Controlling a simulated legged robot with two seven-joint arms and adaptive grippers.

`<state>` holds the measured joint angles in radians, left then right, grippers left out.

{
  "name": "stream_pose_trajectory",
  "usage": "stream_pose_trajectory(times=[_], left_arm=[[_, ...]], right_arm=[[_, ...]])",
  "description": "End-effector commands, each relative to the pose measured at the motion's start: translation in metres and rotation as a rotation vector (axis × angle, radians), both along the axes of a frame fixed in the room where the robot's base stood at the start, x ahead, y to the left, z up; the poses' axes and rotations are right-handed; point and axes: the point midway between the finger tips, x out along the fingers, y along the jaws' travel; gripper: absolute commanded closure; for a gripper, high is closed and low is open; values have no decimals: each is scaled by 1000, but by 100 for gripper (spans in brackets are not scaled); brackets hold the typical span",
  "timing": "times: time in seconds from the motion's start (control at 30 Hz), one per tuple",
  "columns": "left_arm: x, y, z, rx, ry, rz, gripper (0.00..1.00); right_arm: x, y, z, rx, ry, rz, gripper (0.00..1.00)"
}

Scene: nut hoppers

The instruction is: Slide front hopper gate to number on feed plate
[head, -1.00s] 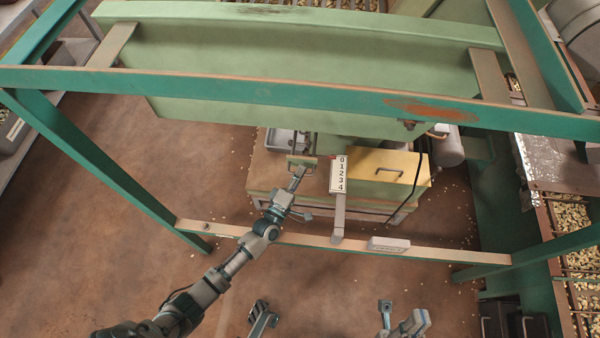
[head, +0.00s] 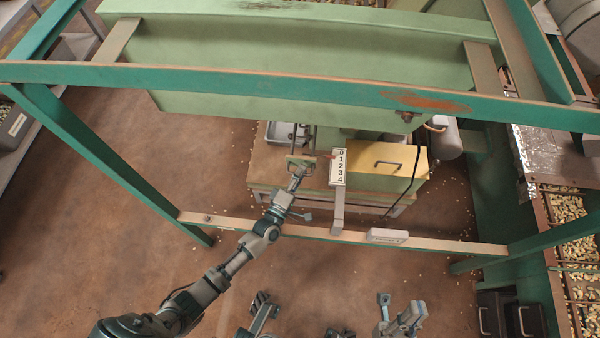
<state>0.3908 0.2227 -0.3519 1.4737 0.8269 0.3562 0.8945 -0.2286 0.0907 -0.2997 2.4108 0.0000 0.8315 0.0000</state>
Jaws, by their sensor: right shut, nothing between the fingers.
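The white feed plate (head: 338,167) carries the numbers 0 to 4, with 0 at the far end. A small red pointer (head: 332,157) sits at its left edge, about between 0 and 1. The front hopper gate's handle (head: 301,161) is a pale bracket left of the plate, below the green hopper (head: 300,75). My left gripper (head: 297,174) is at this handle and appears shut on it; its fingertips are small and partly hidden. What appears to be my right gripper (head: 400,316) is low in the picture, shut and empty, away from the gate.
A teal frame bar (head: 300,75) crosses above the gate. A lower beige rail (head: 290,231) passes under my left arm and bears a small white box (head: 388,236). Open floor lies to the left.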

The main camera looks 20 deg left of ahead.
Motion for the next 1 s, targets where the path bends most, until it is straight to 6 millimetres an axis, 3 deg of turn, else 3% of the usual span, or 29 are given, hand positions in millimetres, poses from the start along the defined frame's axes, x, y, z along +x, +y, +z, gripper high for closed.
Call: stream_pose_trajectory(times=[0.17,0.63,0.8,1.0], left_arm=[[-12,2,-3,0,1,0,65],[-103,12,-19,2,4,-1,65],[-116,13,-21,0,3,-1,65],[-117,14,-21,0,2,-1,65]], right_arm=[[-2,0,2,4,-4,-3,100],[-2,0,1,3,-2,-1,100],[-2,0,1,3,-2,-1,100],[-2,0,1,1,-2,-1,100]])
